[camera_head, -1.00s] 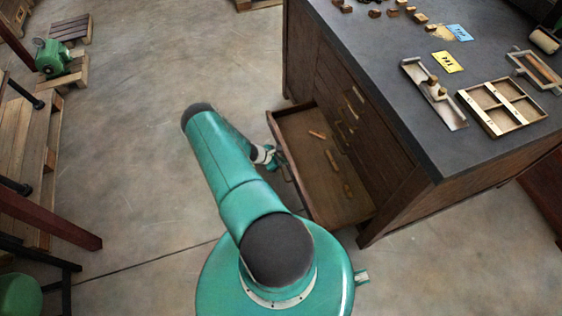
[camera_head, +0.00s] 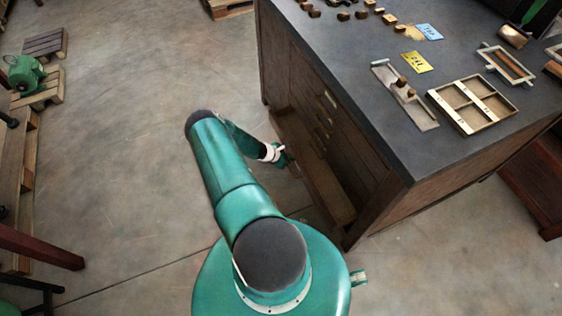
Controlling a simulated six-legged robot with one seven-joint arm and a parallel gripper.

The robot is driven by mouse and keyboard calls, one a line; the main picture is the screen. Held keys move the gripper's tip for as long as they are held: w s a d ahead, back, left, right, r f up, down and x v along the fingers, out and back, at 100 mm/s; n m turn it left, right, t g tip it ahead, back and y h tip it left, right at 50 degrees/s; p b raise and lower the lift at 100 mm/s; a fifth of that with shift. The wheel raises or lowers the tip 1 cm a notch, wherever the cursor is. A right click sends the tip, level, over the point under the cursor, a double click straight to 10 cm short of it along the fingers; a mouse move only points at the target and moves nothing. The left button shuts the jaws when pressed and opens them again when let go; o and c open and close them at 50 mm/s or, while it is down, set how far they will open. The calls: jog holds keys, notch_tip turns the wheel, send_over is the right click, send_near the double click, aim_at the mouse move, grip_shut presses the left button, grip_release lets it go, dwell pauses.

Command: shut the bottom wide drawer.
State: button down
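The bottom wide drawer (camera_head: 326,182) is in the low part of the dark wooden cabinet (camera_head: 362,150).
The cabinet top holds a divided wooden tray (camera_head: 472,104), a long narrow tray (camera_head: 404,96), a yellow card (camera_head: 416,62), a blue card (camera_head: 428,32) and several small blocks. Pallets and a green machine (camera_head: 26,72) stand at the left. The floor between is clear.

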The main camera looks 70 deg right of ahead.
jog(key=s+d, duration=0.5)
jog(key=shift+s+d, duration=0.1)
dwell(0.4)
